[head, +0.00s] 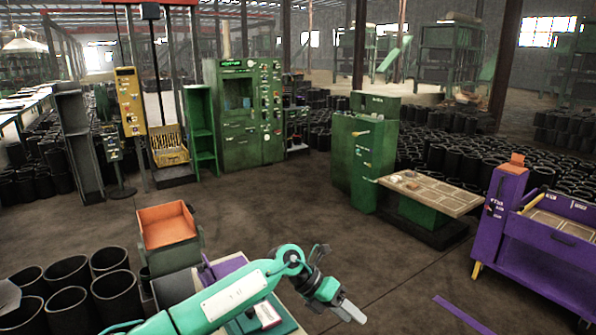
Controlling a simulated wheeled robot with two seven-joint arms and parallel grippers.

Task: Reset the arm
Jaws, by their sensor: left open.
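My left arm (230,298) is teal with a white panel and reaches in from the bottom left. Its dark and silver left gripper (349,311) hangs at the bottom centre over the floor, pointing down to the right. It is open, and I see nothing held in it. My right gripper is not in the head view.
Black rubber sleeves (112,296) stand at the lower left beside an orange bin (167,225). A purple bench (545,245) is at right, a green machine with a table (432,192) behind. Bare floor (300,205) lies between.

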